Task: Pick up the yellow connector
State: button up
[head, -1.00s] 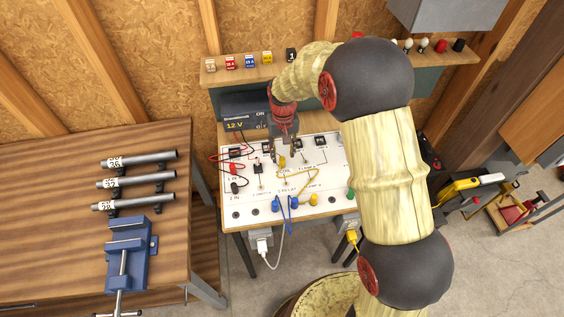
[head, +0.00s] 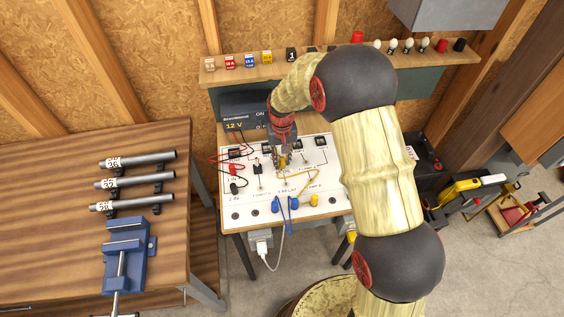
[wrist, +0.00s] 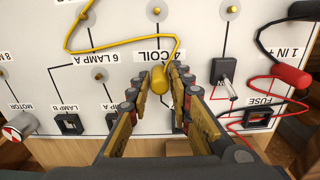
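A yellow connector (wrist: 162,80) sits upright on the white panel (wrist: 200,48), near the COIL label. A yellow wire runs from its top. My gripper (wrist: 162,78) is open, with one finger on each side of the connector and a small gap showing at the tips. In the head view my gripper (head: 281,163) is down over the panel and partly hides the connector. Another yellow connector (head: 314,200) lies at the panel's lower edge, beside blue ones (head: 277,206).
A red connector (wrist: 291,75) and black connector (wrist: 303,10) are to the right in the wrist view. A lever switch (wrist: 223,72) stands close to the right finger. A 12 V supply (head: 240,124) is behind the panel. A workbench (head: 60,220) with a blue vise (head: 127,255) stands left.

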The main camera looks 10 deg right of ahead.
aim_at(282, 158)
grip_shut()
jog(key=shift+r, duration=0.15)
jog(key=shift+r, duration=0.3)
notch_tip(282, 158, up, 2)
jog(key=shift+r+p, duration=0.1)
jog(key=shift+p, duration=0.4)
jog(key=s+d+r+p, duration=0.1)
jog(key=s+r+p, duration=0.1)
jog(key=s+r, duration=0.8)
jog(key=s, duration=0.4)
jog(key=shift+d+p, duration=0.3)
jog(key=shift+d, duration=0.1)
